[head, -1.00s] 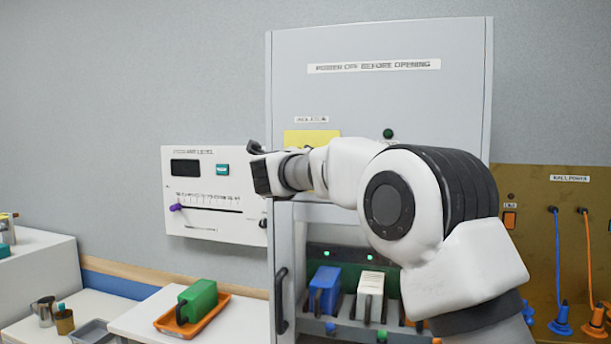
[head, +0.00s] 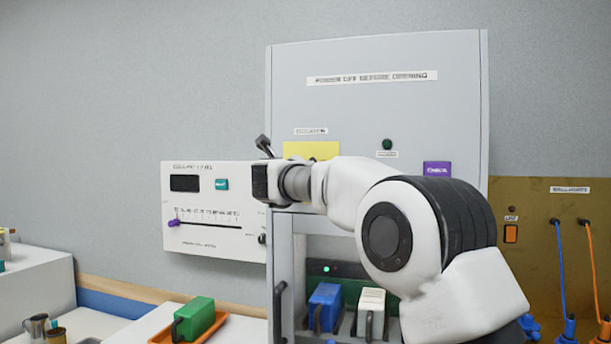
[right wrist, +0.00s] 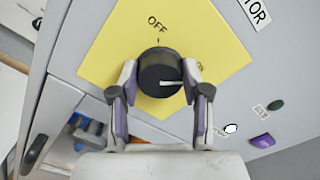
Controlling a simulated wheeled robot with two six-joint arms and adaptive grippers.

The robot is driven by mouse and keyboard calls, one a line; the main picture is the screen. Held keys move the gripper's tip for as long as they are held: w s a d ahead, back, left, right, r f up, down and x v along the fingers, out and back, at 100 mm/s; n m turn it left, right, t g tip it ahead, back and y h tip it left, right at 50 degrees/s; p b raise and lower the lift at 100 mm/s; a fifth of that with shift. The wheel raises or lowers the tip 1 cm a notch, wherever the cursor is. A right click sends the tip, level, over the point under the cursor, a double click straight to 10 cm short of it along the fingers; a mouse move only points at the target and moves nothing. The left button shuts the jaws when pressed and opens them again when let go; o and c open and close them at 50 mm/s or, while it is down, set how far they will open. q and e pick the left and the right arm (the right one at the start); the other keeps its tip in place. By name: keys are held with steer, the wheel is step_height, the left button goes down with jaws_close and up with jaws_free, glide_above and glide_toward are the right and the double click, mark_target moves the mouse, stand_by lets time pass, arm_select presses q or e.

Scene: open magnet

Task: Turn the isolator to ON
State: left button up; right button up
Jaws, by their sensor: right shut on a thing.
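The isolator knob (right wrist: 160,72) is a round black dial on a yellow plate (right wrist: 120,50) in the right wrist view. Its white pointer line points to the right, away from the OFF lettering at the top. My right gripper (right wrist: 161,84) is shut on the knob, one finger on each side. In the head view my right gripper (head: 265,150) is at the left edge of the yellow plate (head: 311,150), and the knob is hidden. My left gripper is not in view.
The grey cabinet (head: 380,115) has a dark green lamp (head: 387,144) and a purple button (head: 437,168). A slider panel (head: 205,232) is on the left. Blue (head: 325,306) and white (head: 371,312) blocks stand in the cabinet's lower bay, below my arm.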

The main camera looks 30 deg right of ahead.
steer(key=shift+f, duration=0.2)
steer(key=o, duration=1.1)
steer(key=shift+d, duration=0.15)
steer(key=shift+o, duration=0.2)
steer(key=shift+r, duration=0.1)
steer(key=v, duration=1.2)
